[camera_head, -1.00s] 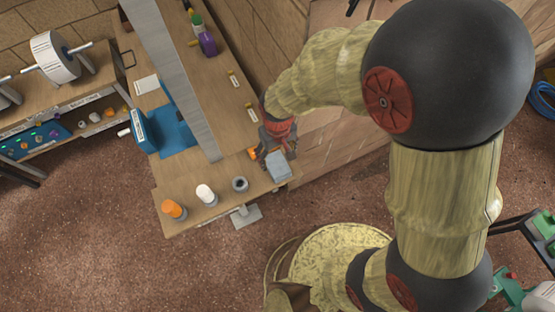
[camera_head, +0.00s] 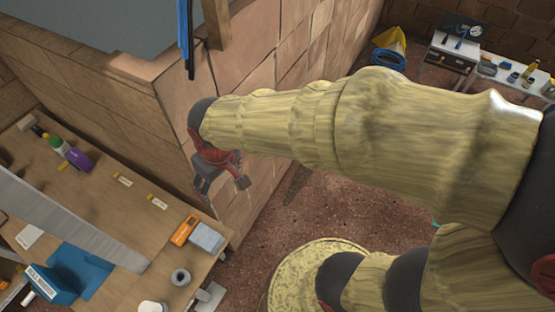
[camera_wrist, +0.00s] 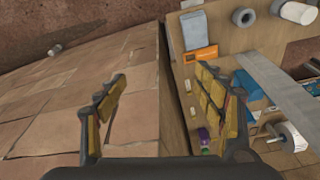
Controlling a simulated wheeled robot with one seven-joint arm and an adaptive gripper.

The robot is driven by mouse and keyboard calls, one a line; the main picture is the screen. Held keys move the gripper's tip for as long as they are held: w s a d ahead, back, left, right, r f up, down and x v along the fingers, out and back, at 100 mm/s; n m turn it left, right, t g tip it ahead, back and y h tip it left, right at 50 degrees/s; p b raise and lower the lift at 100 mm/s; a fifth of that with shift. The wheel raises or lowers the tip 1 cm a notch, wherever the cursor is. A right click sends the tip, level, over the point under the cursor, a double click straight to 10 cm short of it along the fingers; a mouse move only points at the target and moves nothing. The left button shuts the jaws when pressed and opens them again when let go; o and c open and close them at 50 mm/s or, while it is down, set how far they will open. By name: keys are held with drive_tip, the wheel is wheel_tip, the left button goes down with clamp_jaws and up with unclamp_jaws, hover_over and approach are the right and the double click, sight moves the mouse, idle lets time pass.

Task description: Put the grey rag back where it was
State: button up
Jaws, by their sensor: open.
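The grey rag (camera_head: 207,238), a small folded blue-grey block, lies on the wooden bench (camera_head: 130,215) near its right corner, beside an orange item (camera_head: 184,230). In the wrist view the rag (camera_wrist: 194,30) lies flat near the bench edge, beyond the orange item (camera_wrist: 200,54). My gripper (camera_head: 223,190) is in front of the brick wall, above and apart from the rag. In the wrist view its fingers (camera_wrist: 178,76) are spread wide with nothing between them.
The brick wall (camera_head: 290,90) stands close behind my gripper. A grey roll (camera_head: 180,277), a white cylinder (camera_head: 151,307), a blue box (camera_head: 50,284) and a long grey strip (camera_head: 70,218) are on the bench. A purple bottle (camera_head: 78,158) stands farther left.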

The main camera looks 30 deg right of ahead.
drive_tip(key=s+d+r+m+t, duration=0.3)
drive_tip(key=s+d+r, duration=0.5)
drive_tip(key=d+r, duration=0.3)
drive_tip(key=shift+s+d+m+h, duration=0.3)
drive_tip(key=shift+d+h, duration=0.1)
drive_tip(key=shift+d, duration=0.2)
drive_tip(key=shift+w, duration=0.1)
wheel_tip(320, 180, down, 14)
drive_tip(key=b, duration=1.4)
drive_tip(key=shift+c, duration=1.2)
